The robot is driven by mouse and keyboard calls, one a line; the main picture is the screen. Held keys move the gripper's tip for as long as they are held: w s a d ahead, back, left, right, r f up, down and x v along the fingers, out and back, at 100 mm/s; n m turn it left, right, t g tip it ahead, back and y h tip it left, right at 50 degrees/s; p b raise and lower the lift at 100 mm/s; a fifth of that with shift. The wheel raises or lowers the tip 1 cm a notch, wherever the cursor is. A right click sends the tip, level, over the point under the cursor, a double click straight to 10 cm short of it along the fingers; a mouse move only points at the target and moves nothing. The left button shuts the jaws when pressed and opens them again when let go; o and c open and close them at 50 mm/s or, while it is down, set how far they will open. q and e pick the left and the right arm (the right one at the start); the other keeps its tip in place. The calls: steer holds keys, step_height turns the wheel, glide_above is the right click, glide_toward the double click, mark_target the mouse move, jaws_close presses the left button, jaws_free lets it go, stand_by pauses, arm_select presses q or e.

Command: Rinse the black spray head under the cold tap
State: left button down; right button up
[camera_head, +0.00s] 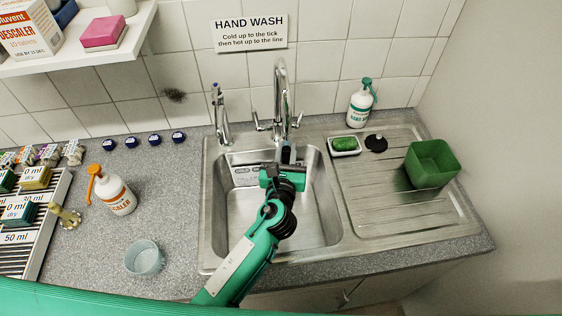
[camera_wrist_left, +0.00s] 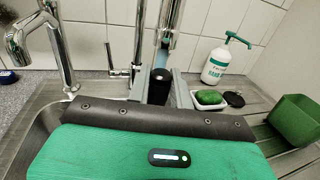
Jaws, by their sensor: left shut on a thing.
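The black spray head (camera_wrist_left: 159,86) is between the fingers of my left gripper (camera_wrist_left: 160,88) in the left wrist view. My left gripper (camera_head: 284,158) is shut on it over the back of the steel sink (camera_head: 225,235). The chrome mixer tap (camera_head: 281,95), with a handle on each side, stands behind the sink. Its spout (camera_wrist_left: 170,22) is directly above the spray head in the wrist view, and a pale blue stream (camera_wrist_left: 162,57) shows between them. In the head view, my gripper mostly hides the spray head. My right gripper is not in view.
A second chrome tap (camera_head: 220,118) stands to the left. A soap dish (camera_head: 345,152), a black disc (camera_head: 376,143), a pump bottle (camera_head: 360,105) and a green tub (camera_head: 432,163) are at right. A spray-type bottle (camera_head: 115,195) and a glass bowl (camera_head: 143,258) stand at left.

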arm_select(q)
steer(key=s+d, duration=0.2)
steer(key=s, duration=0.4)
steer(key=shift+s, duration=0.35)
steer(key=shift+d+r, duration=0.1)
stand_by(1.1)
steer(key=s+d+r+p, duration=0.1)
steer(key=s+r+p, duration=0.3)
steer(key=shift+s+d, duration=0.25)
steer(key=shift+s, duration=0.1)
stand_by(0.5)
